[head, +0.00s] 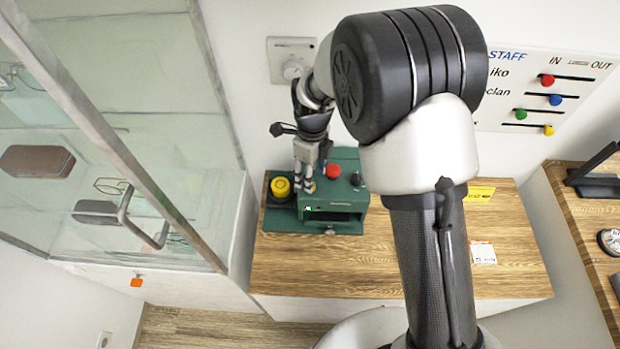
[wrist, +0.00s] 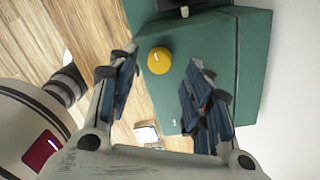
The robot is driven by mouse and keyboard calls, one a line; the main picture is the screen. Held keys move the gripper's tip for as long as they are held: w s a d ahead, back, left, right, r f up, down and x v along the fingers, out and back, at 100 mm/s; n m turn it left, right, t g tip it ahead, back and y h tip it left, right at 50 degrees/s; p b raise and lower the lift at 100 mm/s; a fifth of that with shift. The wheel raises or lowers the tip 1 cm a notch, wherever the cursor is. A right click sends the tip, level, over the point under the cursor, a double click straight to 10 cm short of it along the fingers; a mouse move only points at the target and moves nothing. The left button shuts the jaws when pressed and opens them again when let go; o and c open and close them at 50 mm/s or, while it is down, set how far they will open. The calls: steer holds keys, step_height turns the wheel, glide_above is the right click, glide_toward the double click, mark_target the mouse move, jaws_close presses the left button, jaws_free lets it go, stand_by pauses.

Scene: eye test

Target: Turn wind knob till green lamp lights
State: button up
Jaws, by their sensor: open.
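A green machine (head: 335,190) stands on a wooden counter. On top are a red knob (head: 333,171), a small black knob (head: 355,179) and a small yellow knob (head: 309,187); a larger yellow-and-black knob (head: 281,187) is at its left. No label shows which is the wind knob. A small bright green mark (head: 308,209) shows on the dark front; I cannot tell whether it is the lamp. My gripper (head: 305,183) is over the machine's left part. In the wrist view my open gripper (wrist: 162,78) has a round yellow knob (wrist: 159,60) between and beyond its fingertips; contact is unclear.
A glass cabinet (head: 110,130) with a handle (head: 140,222) stands close on the left. A wall plate with a dial (head: 291,69) is behind my arm. A STAFF board (head: 540,90) hangs right. The counter (head: 400,265) is mostly clear, with a small card (head: 482,253).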

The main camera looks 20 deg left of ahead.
step_height(320, 180, up, 8)
steer(key=shift+w+r, duration=0.15)
steer(key=shift+w, duration=0.05)
steer(key=shift+d, duration=0.1)
stand_by(0.4)
steer(key=s+d+r+n+t+b, duration=0.1)
steer(key=s+d+r+n, duration=0.25)
steer(key=d+r, duration=0.35)
steer(key=s+d+r+n+t+b, duration=0.1)
steer(key=s+d+r+n, duration=0.1)
steer(key=d+r+n, duration=0.45)
steer(key=s+d+n+t+b, duration=0.2)
steer(key=s+d+n+t, duration=0.1)
steer(key=s+d+n, duration=0.7)
steer(key=s+d, duration=0.3)
steer(key=s, duration=0.2)
steer(key=shift+s+d+f+b, duration=0.2)
steer(key=shift+f+b, duration=0.1)
steer(key=shift+f, duration=0.1)
